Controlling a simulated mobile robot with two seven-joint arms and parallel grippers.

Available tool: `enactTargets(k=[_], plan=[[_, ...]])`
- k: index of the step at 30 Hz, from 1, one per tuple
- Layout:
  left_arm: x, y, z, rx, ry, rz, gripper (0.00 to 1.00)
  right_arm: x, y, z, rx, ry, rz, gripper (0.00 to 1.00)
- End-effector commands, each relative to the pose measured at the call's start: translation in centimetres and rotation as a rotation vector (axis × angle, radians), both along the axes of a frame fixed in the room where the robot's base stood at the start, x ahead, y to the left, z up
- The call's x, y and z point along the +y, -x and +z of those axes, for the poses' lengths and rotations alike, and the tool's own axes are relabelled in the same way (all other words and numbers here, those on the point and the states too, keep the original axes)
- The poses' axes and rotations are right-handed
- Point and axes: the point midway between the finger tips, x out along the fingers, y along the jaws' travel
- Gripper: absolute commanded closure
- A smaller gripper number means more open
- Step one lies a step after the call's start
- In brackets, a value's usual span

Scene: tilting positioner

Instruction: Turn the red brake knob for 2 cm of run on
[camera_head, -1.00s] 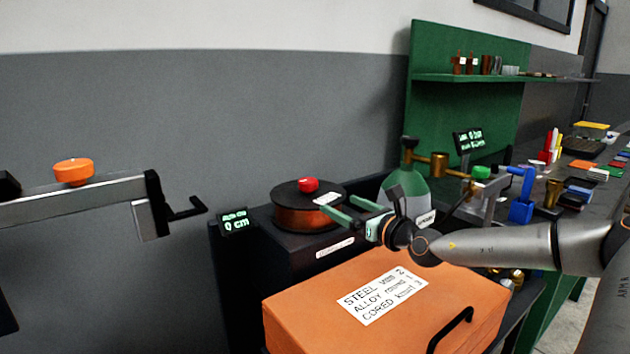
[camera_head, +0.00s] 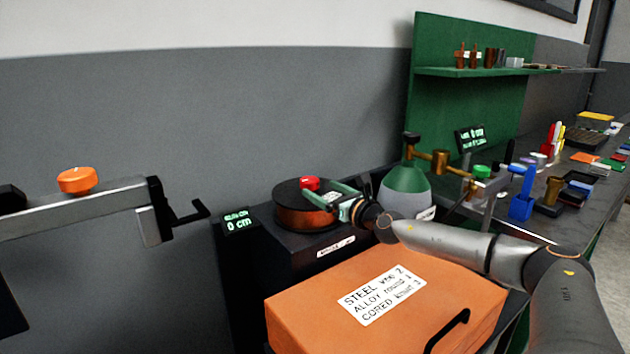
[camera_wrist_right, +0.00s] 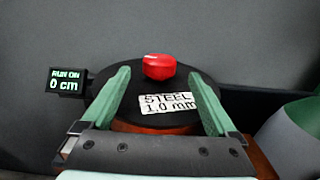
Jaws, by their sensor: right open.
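The red brake knob (camera_head: 309,183) sits on top of a dark, copper-sided wire spool (camera_head: 300,216). In the right wrist view the knob (camera_wrist_right: 159,67) stands at the far side of a label reading STEEL 1.0 mm. My right gripper (camera_head: 319,190) is open, its green fingers (camera_wrist_right: 158,85) spread over the spool top toward the knob. The knob appears between the finger lines, just beyond the tips, with no contact visible. A small display (camera_head: 237,221) left of the spool reads 0 cm; in the wrist view it (camera_wrist_right: 67,82) reads RUN ON 0 cm. My left gripper is not seen.
An orange case (camera_head: 300,310) with a STEEL, ALLOY, CORED label stands in front. A green-topped gas bottle (camera_head: 405,185) is right of the spool. A metal beam with an orange knob (camera_head: 77,180) is at left. The bench at right holds several small items.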

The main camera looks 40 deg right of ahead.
Motion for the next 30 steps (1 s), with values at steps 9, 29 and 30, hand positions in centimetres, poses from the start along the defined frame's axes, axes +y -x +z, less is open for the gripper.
enactTargets(k=[9, 29, 30], plan=[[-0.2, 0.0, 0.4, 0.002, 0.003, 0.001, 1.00, -0.3, -3.4, 0.0, -0.001, -0.002, 0.000, 0.06], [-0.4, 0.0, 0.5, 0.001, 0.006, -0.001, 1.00, -0.4, -4.0, -0.1, 0.001, 0.000, 0.001, 0.32], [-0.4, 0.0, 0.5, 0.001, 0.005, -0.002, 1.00, -0.4, -4.0, -0.1, 0.001, 0.000, 0.001, 0.37]])
